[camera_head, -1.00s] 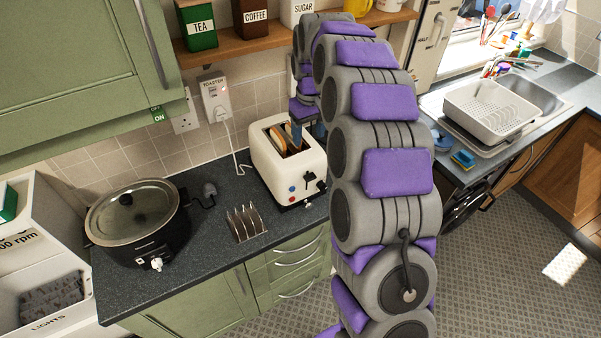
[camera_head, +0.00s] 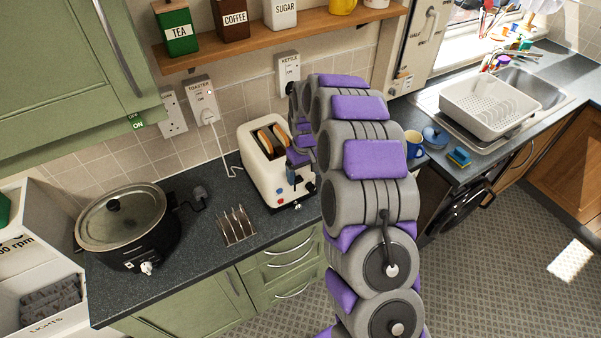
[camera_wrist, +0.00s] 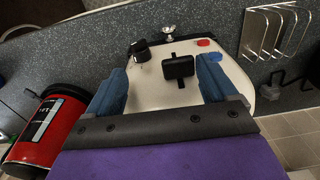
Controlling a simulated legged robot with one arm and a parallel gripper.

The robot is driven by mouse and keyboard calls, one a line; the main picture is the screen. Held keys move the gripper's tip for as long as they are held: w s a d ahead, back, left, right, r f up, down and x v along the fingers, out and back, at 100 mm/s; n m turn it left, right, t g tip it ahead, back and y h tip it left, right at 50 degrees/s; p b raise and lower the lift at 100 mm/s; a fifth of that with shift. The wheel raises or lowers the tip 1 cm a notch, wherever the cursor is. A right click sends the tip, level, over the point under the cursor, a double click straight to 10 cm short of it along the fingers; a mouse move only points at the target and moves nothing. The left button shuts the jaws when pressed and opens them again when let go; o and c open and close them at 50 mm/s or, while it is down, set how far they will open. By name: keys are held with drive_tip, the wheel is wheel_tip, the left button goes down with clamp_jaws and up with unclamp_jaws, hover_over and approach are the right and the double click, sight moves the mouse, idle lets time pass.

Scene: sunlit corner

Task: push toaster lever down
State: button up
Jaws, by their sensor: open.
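The cream toaster (camera_head: 250,150) stands on the counter against the tiled wall, with toast (camera_head: 268,138) showing in its slots. Its front face shows in the wrist view (camera_wrist: 150,92), with the black lever (camera_wrist: 179,68) sticking out. My gripper (camera_wrist: 163,70) is open, one blue finger on each side of the lever. I cannot tell whether either finger touches the toaster. In the head view my gripper is at the toaster's right front, partly hidden by my arm, and the lever cannot be made out there.
A black knob (camera_wrist: 140,51), a red button (camera_wrist: 203,42) and a blue button (camera_wrist: 215,56) sit around the lever. A metal toast rack (camera_head: 237,226) and a black slow cooker (camera_head: 124,225) stand to the left. A wooden shelf (camera_head: 270,45) runs above.

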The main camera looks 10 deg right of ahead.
drive_tip(key=shift+s+d+f, duration=0.1)
drive_tip(key=shift+d+f, duration=0.05)
drive_tip(key=shift+d, duration=0.05)
drive_tip(key=a, duration=0.3)
drive_tip(key=shift+s+a, duration=0.15)
drive_tip(key=shift+a, duration=0.45)
drive_tip(key=shift+c, duration=0.8)
drive_tip(key=shift+d, duration=0.1)
drive_tip(key=shift+c, duration=0.8)
drive_tip(key=shift+d, duration=0.95)
drive_tip(key=c, duration=0.3)
drive_tip(key=shift+d, duration=0.15)
drive_tip(key=shift+c, duration=0.7)
drive_tip(key=shift+a, duration=0.55)
drive_tip(key=c, duration=0.5)
drive_tip(key=shift+d, duration=0.15)
clamp_jaws()
